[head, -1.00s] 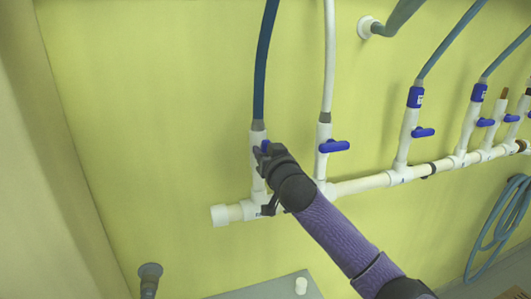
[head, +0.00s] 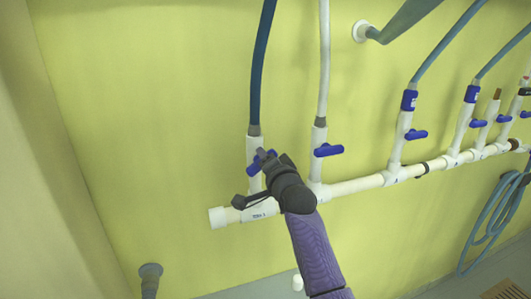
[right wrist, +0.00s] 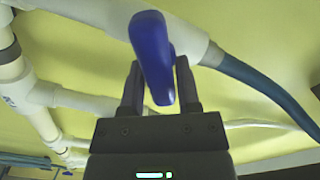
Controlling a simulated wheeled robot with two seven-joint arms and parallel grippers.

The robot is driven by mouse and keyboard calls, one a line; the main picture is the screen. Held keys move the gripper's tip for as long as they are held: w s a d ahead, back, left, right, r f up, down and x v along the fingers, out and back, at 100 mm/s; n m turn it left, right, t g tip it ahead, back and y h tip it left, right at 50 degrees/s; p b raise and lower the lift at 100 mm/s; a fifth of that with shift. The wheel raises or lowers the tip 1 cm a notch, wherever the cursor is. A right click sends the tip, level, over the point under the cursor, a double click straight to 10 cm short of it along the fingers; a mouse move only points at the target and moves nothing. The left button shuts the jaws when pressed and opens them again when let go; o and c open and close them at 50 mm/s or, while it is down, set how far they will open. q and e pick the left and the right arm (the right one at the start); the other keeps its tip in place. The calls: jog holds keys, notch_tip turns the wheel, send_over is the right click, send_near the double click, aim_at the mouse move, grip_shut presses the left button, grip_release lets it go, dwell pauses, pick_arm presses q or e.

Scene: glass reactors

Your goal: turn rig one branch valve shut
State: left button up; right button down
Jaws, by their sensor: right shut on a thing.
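The leftmost branch valve has a blue handle (head: 257,164) on a white upright pipe (head: 253,148), below a dark blue hose (head: 261,70). The handle lies tilted across the pipe in the head view. My right gripper (head: 266,163) is at this valve, shut on the handle. In the right wrist view the blue handle (right wrist: 154,60) stands between the two fingers of my right gripper (right wrist: 160,84). The gripper hides part of the handle and the lower pipe in the head view. My left gripper is not in view.
A second valve with a blue handle (head: 328,150) is close to the right. Several more blue-handled branches follow along the white horizontal pipe (head: 360,184). A coiled hose (head: 492,225) hangs at the right. The yellow wall (head: 130,120) is bare at the left.

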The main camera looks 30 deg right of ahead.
jog(key=m, duration=0.1)
jog(key=m+p, duration=0.1)
jog(key=m, duration=0.1)
jog(key=shift+f+p, duration=0.25)
jog(key=shift+p, duration=0.05)
jog(key=shift+f+m+p, duration=0.2)
jog(key=shift+m+p, duration=0.35)
jog(key=shift+m, duration=1.05)
jog(key=shift+c, duration=2.2)
grip_release()
jog(key=v, duration=1)
